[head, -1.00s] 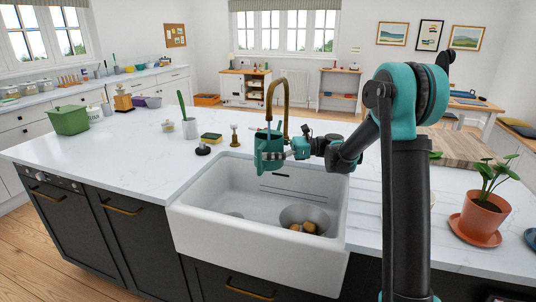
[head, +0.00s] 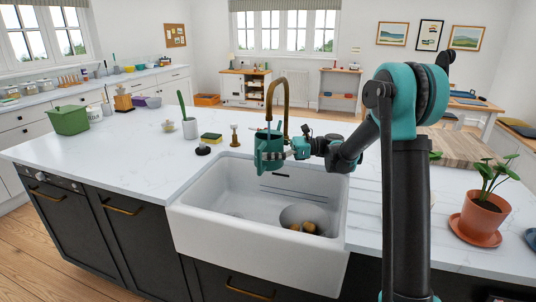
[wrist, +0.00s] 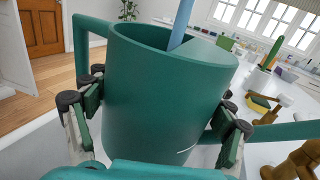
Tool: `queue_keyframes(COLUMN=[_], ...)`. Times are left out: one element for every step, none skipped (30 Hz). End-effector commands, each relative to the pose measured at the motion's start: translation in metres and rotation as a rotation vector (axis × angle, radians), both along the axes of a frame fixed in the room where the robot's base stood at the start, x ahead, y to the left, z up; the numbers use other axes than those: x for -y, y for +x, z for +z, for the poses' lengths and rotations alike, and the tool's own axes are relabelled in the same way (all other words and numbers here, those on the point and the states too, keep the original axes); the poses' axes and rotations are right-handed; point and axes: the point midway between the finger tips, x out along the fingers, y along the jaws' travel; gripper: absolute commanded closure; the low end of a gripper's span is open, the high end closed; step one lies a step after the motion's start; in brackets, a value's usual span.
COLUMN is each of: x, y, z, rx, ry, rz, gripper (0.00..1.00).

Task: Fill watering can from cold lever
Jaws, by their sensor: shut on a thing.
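The teal watering can (head: 268,158) is upright under the spout of the brass tap (head: 286,92), above the sink. It fills much of the wrist view (wrist: 165,95), its open top showing. My gripper (wrist: 160,122) is shut around the can's body, with a pad on each side. In the head view my gripper (head: 290,150) reaches the can from the right. A blue stream of water (wrist: 182,22) runs down into the can's opening. The water level inside is hidden. A brass fitting (head: 234,136) stands behind the sink; I cannot tell which lever is cold.
The white sink (head: 205,238) below holds a round bowl (head: 292,216) with brown pieces in it. A black knob (head: 203,149), a sponge (head: 211,138) and a cactus pot (head: 190,128) stand on the counter to the left. A potted plant (head: 480,216) is at the right.

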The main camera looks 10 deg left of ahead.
Motion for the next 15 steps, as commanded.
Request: queue_keyframes(x=[0.0,0.0,0.0,0.0,0.0,0.0,0.0,0.0,-0.001,-0.002,-0.003,-0.004,-0.005,-0.006,-0.008], y=[0.0,0.0,0.0,0.0,0.0,0.0,0.0,-0.001,-0.004,-0.007,-0.011,-0.018,-0.023,-0.028,-0.035], z=[0.0,0.0,0.0,0.0,0.0,0.0,0.0,0.0,0.0,0.0,0.001,0.001,0.001,0.001,0.0], rx=[0.0,0.0,0.0,0.0,0.0,0.0,0.0,0.0,0.0,0.0,0.0,0.0,0.0,0.0,0.0], ry=[0.001,0.001,0.001,0.001,0.001,0.001,0.001,0.001,0.001,0.001,0.001,0.001,0.001,0.001,0.001], rz=[0.0,0.0,0.0,0.0,0.0,0.0,0.0,0.0,0.0,0.0,0.0,0.001,0.001,0.001,0.002], gripper=[0.52,0.52,0.52,0.52,0.52,0.52,0.52,0.52,0.52,0.52,0.52,0.52,0.52,0.52,0.52])
